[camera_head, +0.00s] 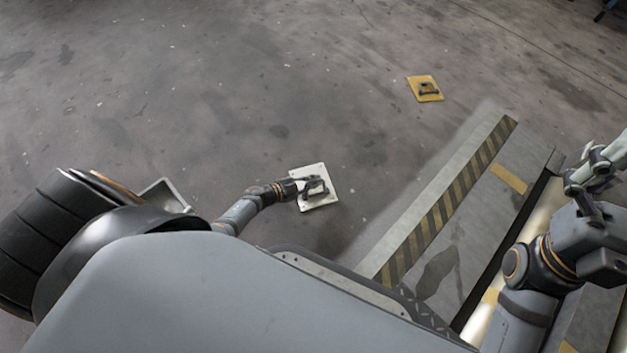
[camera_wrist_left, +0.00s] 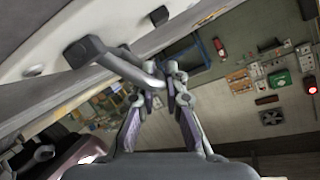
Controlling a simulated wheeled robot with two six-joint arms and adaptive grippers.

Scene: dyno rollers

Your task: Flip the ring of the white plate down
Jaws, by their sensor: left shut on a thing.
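The white plate (camera_head: 325,199) lies on the grey floor, near the middle of the head view. In the left wrist view its pale surface (camera_wrist_left: 45,50) fills the upper left. Its grey ring (camera_wrist_left: 108,60) stands out from that surface. My left gripper (camera_head: 314,186) is low over the plate and shut on the ring, whose bar runs to between the fingertips (camera_wrist_left: 168,80). The fingers hide part of the ring in the head view. My right gripper (camera_head: 592,172) is raised at the right edge of the head view, away from the plate; its jaws are unclear.
A yellow plate (camera_head: 425,88) with a dark ring lies farther back on the floor. A low metal ramp with yellow and black stripes (camera_head: 440,213) runs along the right of the white plate. The floor behind and left of the plate is clear.

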